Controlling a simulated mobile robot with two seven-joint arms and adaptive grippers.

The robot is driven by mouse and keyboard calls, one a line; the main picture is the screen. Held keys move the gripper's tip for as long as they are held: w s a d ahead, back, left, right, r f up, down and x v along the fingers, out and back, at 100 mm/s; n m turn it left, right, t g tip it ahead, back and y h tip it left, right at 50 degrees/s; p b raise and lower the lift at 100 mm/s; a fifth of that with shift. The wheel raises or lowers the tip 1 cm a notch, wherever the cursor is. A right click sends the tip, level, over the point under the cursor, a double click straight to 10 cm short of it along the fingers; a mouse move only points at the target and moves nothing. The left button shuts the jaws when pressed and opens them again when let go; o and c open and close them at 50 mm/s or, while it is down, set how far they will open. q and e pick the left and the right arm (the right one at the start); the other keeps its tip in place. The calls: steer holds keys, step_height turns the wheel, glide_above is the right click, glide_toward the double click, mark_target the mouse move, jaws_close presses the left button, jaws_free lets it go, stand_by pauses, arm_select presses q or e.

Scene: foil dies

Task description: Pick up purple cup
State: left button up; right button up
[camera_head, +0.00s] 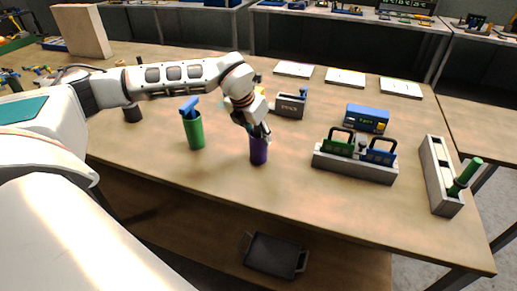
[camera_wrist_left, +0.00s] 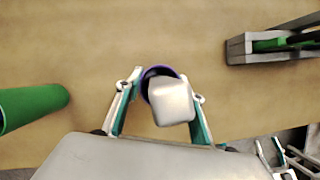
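The purple cup (camera_head: 258,153) stands upright near the table's front edge. My left gripper (camera_head: 259,131) is right above it, pointing down. In the left wrist view, the cup's rim (camera_wrist_left: 146,78) shows between the two spread fingers (camera_wrist_left: 160,92), one on each side. The gripper looks open; no firm contact shows. A pale block (camera_wrist_left: 172,102) covers much of the cup's mouth; I cannot tell whether it sits in the cup. Pale links with teal strips (camera_wrist_left: 279,152) at the lower right of the wrist view may be my right gripper, but they are cut off.
A green cup (camera_head: 194,132) with a blue-handled item stands left of the purple cup. A grey holder (camera_head: 352,169) with green and blue cases is to the right, before a blue box (camera_head: 368,117). A grey rack (camera_head: 440,178) holds a green cylinder. Table front is clear.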

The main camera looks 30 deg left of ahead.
arm_select(q)
steer(key=shift+c, duration=1)
steer(key=shift+r, duration=0.1)
